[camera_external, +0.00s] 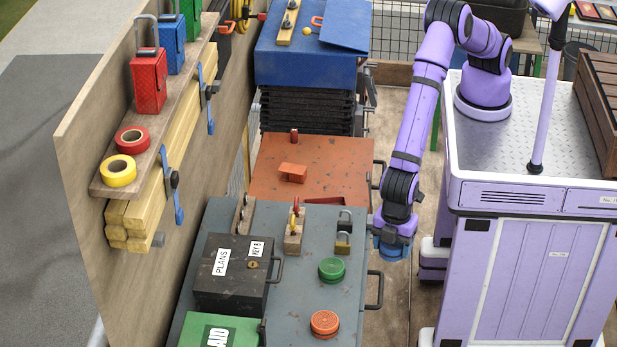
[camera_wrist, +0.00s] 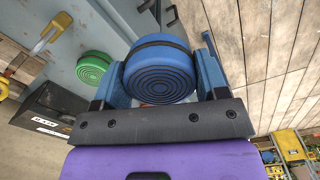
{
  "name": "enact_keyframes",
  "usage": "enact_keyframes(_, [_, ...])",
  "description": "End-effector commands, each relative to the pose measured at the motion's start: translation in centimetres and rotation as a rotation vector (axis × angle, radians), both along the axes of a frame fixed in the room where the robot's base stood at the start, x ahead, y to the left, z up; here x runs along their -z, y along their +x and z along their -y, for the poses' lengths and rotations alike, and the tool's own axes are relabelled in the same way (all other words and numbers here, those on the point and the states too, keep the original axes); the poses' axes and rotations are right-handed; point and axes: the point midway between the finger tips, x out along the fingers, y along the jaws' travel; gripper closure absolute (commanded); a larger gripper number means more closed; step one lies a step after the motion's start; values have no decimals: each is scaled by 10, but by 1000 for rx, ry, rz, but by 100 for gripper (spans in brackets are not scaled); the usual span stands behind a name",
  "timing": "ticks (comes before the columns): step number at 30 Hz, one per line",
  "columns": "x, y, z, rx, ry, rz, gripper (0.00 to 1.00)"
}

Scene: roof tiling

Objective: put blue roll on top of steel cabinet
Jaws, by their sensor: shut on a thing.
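My gripper (camera_external: 393,240) hangs beside the right edge of the grey steel cabinet (camera_external: 285,300), in the external view. In the wrist view my gripper (camera_wrist: 160,75) is shut on the blue roll (camera_wrist: 162,84), a round blue piece with a dark band and dark rings on its face. The blue fingers hold it on both sides. In the external view the roll is hard to tell from the blue fingers. The cabinet's grey top also shows in the wrist view (camera_wrist: 105,25), left of the roll.
A green disc (camera_external: 332,270), an orange disc (camera_external: 325,323), padlocks (camera_external: 343,240) and a black key box (camera_external: 235,272) stand on the cabinet. A handle (camera_external: 375,290) juts from its right side. An orange cabinet (camera_external: 260,170) stands behind. Bare top shows between the discs and the box.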

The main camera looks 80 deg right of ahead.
Motion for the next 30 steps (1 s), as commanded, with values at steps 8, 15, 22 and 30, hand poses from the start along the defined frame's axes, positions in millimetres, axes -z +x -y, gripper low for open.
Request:
enact_keyframes(8, [15, -23, 3, -3, -3, -1, 59])
enact_keyframes(15, [28, -1, 18, 24, -1, 0, 59])
enact_keyframes(22, [35, 17, 8, 32, 1, 0, 59])
enact_keyframes(30, [40, 54, -31, 32, 1, 1, 59])
